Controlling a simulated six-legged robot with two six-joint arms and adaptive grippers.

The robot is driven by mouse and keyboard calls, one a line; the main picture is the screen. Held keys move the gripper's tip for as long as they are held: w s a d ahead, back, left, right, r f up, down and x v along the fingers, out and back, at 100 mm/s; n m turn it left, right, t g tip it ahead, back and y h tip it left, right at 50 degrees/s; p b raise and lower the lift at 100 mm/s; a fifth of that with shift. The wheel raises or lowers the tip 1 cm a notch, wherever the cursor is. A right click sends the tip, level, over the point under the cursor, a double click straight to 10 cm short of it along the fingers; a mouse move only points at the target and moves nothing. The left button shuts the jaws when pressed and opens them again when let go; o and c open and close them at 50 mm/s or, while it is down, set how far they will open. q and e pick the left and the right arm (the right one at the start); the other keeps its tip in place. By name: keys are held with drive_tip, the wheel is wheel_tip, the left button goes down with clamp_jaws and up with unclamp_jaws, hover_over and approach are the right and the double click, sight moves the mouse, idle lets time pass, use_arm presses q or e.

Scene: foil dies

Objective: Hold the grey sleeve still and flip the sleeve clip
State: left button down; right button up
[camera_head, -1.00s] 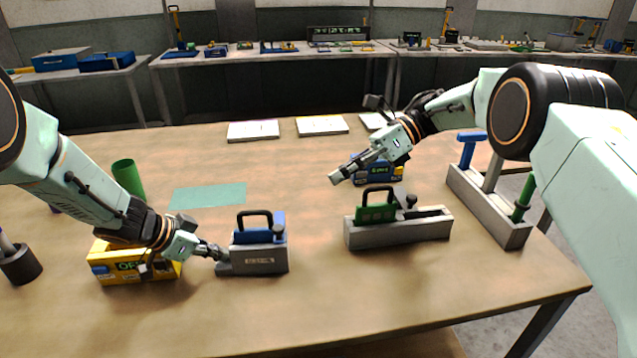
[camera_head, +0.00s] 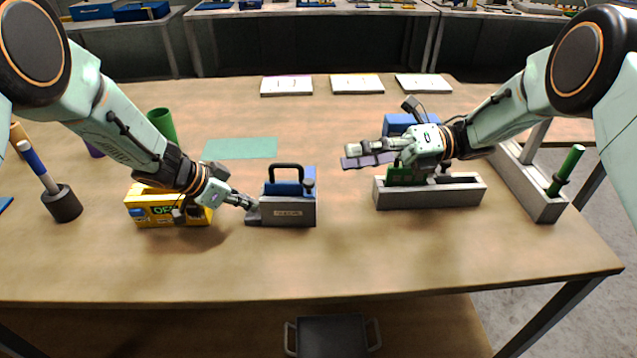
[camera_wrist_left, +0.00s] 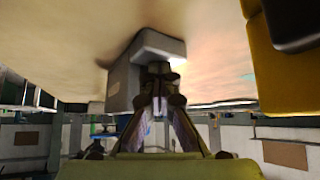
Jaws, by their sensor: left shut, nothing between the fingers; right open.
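A grey sleeve (camera_head: 287,213) with a small label stands at the table's centre, a low foot sticking out at its left. A blue block (camera_head: 283,187) with a black handle sits in it. A dark knob (camera_head: 309,187) at its right top may be the clip; I cannot be sure. My left gripper (camera_head: 250,204) is shut and empty, its tips at the foot; touching is unclear. The left wrist view shows the shut fingers (camera_wrist_left: 160,78) close to the grey sleeve (camera_wrist_left: 121,82). My right gripper (camera_head: 352,155) is open, pointing left, right of and behind the sleeve.
A grey holder (camera_head: 440,196) with a green block, partly hidden by my right gripper, stands at right. A grey rack (camera_head: 540,205) is farther right. A yellow box (camera_head: 160,210) sits under my left wrist. The table front is clear.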

drive_tip(key=s+a+m+t+y, duration=0.2)
drive_tip(key=s+m+t+y, duration=0.1)
drive_tip(key=m, duration=0.5)
drive_tip(key=m+t+h, duration=0.8)
drive_tip(key=m+t, duration=0.5)
drive_tip(key=m, duration=1.5)
approach(312, 185)
drive_tip(key=x, duration=0.8)
drive_tip(key=shift+w+a, duration=0.15)
drive_tip(key=shift+w, duration=0.05)
clamp_jaws()
